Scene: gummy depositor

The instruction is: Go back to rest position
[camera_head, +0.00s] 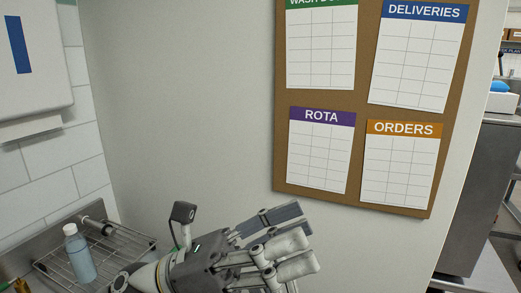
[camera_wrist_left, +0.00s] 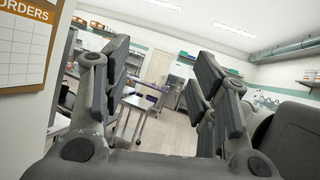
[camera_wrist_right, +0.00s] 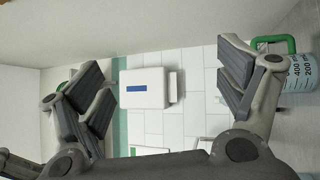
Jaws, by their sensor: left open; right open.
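My left gripper (camera_head: 303,236) is in the lower middle of the head view, in front of the pale wall and below the notice board. It also shows in the left wrist view (camera_wrist_left: 162,65), where its fingers are spread apart with nothing between them. My right gripper (camera_wrist_right: 162,75) shows only in the right wrist view. Its fingers are wide apart and empty, with a white wall dispenser (camera_wrist_right: 147,88) and tiles far behind the gap. The right gripper is outside the head view.
A brown notice board (camera_head: 283,150) with several charts hangs on the wall (camera_head: 180,100). A clear bottle (camera_head: 79,258) stands on a wire rack (camera_head: 125,250) at lower left. A measuring jug (camera_wrist_right: 300,75) is beside the right fingers in the right wrist view. Tables (camera_wrist_left: 136,102) stand farther off.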

